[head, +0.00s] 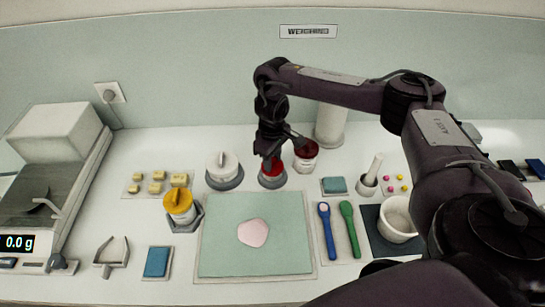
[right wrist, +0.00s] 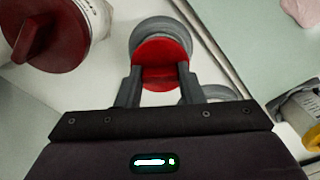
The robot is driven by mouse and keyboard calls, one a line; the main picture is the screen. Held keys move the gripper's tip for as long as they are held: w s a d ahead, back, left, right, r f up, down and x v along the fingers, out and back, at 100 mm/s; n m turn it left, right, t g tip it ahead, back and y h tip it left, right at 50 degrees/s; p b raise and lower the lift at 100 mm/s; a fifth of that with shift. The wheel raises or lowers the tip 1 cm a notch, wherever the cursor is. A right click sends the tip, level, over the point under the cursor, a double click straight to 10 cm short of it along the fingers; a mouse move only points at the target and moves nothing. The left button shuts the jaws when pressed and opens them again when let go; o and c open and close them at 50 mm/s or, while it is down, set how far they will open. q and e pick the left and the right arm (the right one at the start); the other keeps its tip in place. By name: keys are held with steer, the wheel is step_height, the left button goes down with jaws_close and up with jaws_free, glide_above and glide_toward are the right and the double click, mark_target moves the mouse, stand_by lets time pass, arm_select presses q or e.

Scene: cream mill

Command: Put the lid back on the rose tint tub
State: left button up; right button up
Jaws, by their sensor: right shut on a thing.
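My right gripper (head: 271,160) points down at the back middle of the bench and is shut on the upright grip of a bright red lid (head: 271,181). In the right wrist view the red lid (right wrist: 160,52) is between the fingertips (right wrist: 160,82), over a round grey holder (right wrist: 150,30). I cannot tell whether it touches the holder or what lies under it. Just right of it stands a white tub with a dark red top (head: 306,151), also in the right wrist view (right wrist: 45,35). No label shows which tub is rose tint. My left gripper is out of view.
A white-lidded tub (head: 223,167) and a yellow-lidded tub (head: 179,204) stand left. A green mat (head: 225,260) bears a pink lump (head: 253,233). Blue and green spoons (head: 350,228), a mortar (head: 397,217) and a pestle (head: 373,168) stand right. A scale (head: 45,200) fills the left.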

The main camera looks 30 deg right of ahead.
steer(key=shift+f+p, duration=0.1)
steer(key=shift+p, duration=0.2)
stand_by(0.4)
steer(key=o, duration=1.8)
steer(key=shift+c, duration=0.2)
step_height(320, 180, up, 4)
steer(key=p, duration=0.5)
steer(key=shift+r, duration=0.25)
jaws_close()
stand_by(0.4)
